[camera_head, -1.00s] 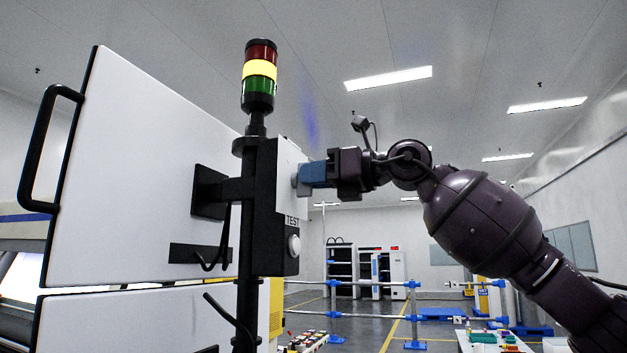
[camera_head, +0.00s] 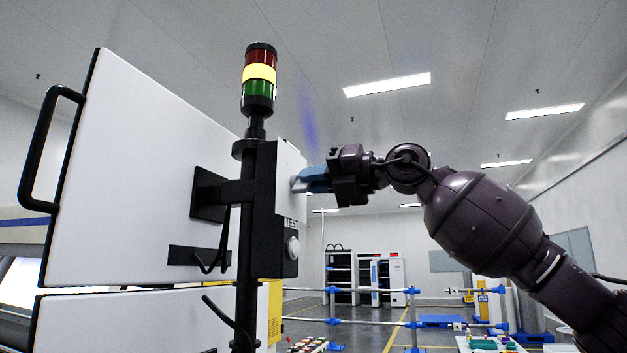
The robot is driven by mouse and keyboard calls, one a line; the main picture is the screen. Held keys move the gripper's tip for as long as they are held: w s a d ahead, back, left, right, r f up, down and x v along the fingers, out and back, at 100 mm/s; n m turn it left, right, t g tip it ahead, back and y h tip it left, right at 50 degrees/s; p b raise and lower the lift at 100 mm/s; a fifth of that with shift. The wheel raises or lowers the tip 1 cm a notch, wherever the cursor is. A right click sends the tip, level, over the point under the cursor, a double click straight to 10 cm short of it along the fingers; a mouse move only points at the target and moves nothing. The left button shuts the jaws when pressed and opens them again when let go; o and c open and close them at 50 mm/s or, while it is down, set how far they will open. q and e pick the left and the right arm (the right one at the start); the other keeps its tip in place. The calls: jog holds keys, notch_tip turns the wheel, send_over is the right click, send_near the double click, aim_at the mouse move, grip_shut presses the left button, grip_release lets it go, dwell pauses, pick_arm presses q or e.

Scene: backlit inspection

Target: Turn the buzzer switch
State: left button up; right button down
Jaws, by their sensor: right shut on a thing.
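The buzzer switch (camera_head: 298,185) is a small grey knob on the right face of the white and black control box (camera_head: 291,160) on the pole. My right gripper (camera_head: 306,181) comes in from the right, with blue fingers shut on the switch, and hides most of it. The gripper looks rolled and tilted there. Below, a round white button (camera_head: 293,247) sits under a TEST label on the same box. The signal tower (camera_head: 259,78) above has red, yellow and green sections, and the yellow one is lit. My left gripper is not in view.
A large white cabinet panel (camera_head: 150,170) with a black handle (camera_head: 40,150) stands at the left. A black cable (camera_head: 225,250) hangs by the pole. Blue-jointed rails (camera_head: 370,295) and shelving (camera_head: 340,275) stand in the background.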

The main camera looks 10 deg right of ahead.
dwell(0.5)
jog(key=c, duration=1.2)
grip_release()
jog(key=b+v, duration=0.2)
jog(key=v, duration=0.8)
jog(key=shift+s+d, duration=0.25)
jog(key=shift+d, duration=0.1)
